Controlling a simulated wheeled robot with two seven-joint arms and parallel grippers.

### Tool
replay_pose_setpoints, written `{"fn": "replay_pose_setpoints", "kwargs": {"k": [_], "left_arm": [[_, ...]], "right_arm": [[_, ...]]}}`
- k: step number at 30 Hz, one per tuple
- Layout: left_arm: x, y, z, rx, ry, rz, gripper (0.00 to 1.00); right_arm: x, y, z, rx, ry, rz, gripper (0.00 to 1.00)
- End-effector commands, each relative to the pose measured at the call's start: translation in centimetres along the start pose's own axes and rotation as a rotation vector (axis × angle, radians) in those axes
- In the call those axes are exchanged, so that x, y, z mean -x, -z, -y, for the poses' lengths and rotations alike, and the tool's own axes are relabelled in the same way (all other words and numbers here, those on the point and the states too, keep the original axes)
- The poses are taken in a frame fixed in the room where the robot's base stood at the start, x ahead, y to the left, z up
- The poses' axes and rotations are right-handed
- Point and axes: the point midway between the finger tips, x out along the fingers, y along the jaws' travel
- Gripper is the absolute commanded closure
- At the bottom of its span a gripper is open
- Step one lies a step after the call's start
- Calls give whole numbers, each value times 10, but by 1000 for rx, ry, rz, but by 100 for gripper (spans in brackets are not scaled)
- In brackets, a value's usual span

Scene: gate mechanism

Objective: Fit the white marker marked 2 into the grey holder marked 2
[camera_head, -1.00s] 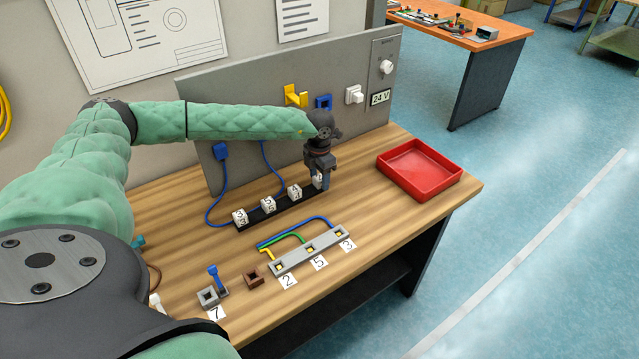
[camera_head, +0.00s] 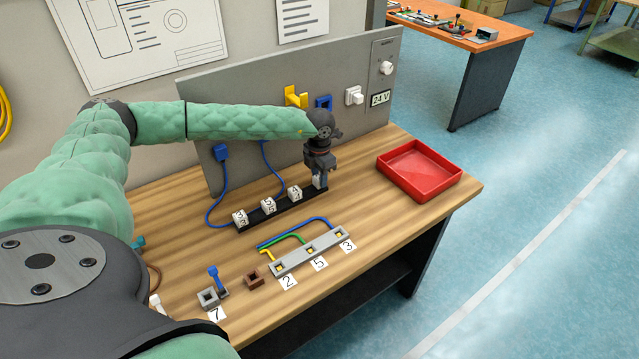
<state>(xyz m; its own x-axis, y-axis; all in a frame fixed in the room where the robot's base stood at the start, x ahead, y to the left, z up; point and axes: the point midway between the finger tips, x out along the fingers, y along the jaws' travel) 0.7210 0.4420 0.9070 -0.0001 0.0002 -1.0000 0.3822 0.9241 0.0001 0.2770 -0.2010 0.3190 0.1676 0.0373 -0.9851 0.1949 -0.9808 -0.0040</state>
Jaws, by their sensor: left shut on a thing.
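My left gripper (camera_head: 319,178) is at the right end of the black rack (camera_head: 283,212), shut on the rightmost white marker (camera_head: 317,183). The marker is still at the rack; its number cannot be read, and the fingers partly cover it. Other white markers stand to its left in the rack, at the left end (camera_head: 240,217), in the middle (camera_head: 268,206) and nearest the gripper (camera_head: 295,193). The grey holder marked 2 (camera_head: 279,267) is the left socket of a grey strip in front of the rack. It looks empty of any white marker. My right gripper is not in view.
Sockets marked 5 (camera_head: 311,249) and 3 (camera_head: 342,233) share the strip. A separate grey holder marked 7 (camera_head: 209,298) and a brown block (camera_head: 253,279) stand to its left. A red tray (camera_head: 420,190) lies right. A grey panel (camera_head: 240,110) rises behind the rack.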

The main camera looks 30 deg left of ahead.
Motion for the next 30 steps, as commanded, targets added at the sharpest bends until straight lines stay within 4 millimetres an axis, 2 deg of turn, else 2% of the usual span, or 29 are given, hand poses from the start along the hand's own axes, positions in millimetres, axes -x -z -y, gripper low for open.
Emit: {"fn": "replay_pose_setpoints", "kwargs": {"k": [14, 30], "left_arm": [[4, 0, 0, 0, 0, 0, 94], [29, 0, 0, 0, 1, 0, 94]], "right_arm": [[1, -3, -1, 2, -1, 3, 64], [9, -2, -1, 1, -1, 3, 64]]}}
